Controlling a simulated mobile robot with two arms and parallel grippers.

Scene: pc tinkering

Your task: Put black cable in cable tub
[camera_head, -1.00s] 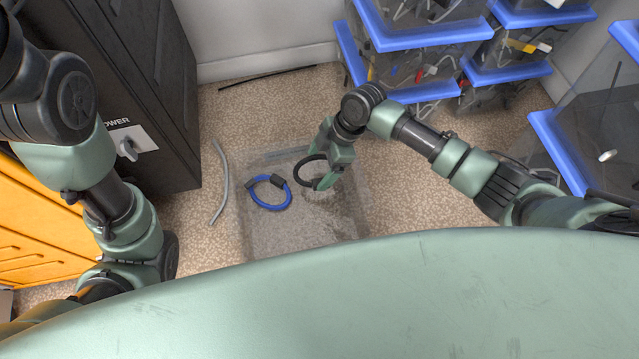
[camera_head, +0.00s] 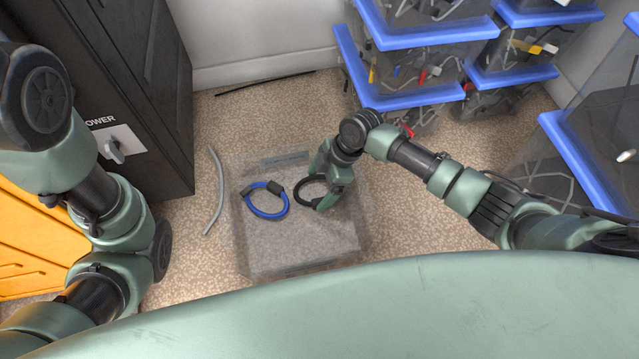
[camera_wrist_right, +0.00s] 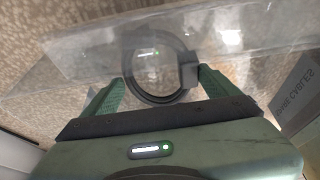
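The black cable (camera_head: 298,192) is a coiled ring with a small block on one side. It is inside the clear cable tub (camera_head: 352,247), low over or at its floor; I cannot tell whether it touches. In the right wrist view, the cable (camera_wrist_right: 155,100) lies between the two fingertips (camera_wrist_right: 161,76). A blue coiled cable (camera_head: 268,213) lies in the tub to its left. My left arm shows at the left; its gripper is not clearly seen.
A grey cable (camera_head: 219,190) lies on the floor left of the tub. A thin black strip (camera_head: 265,82) lies near the wall. A dark cabinet (camera_head: 150,70) stands left. Stacked bins with blue lids (camera_head: 415,97) stand behind right. Floor right of the tub is clear.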

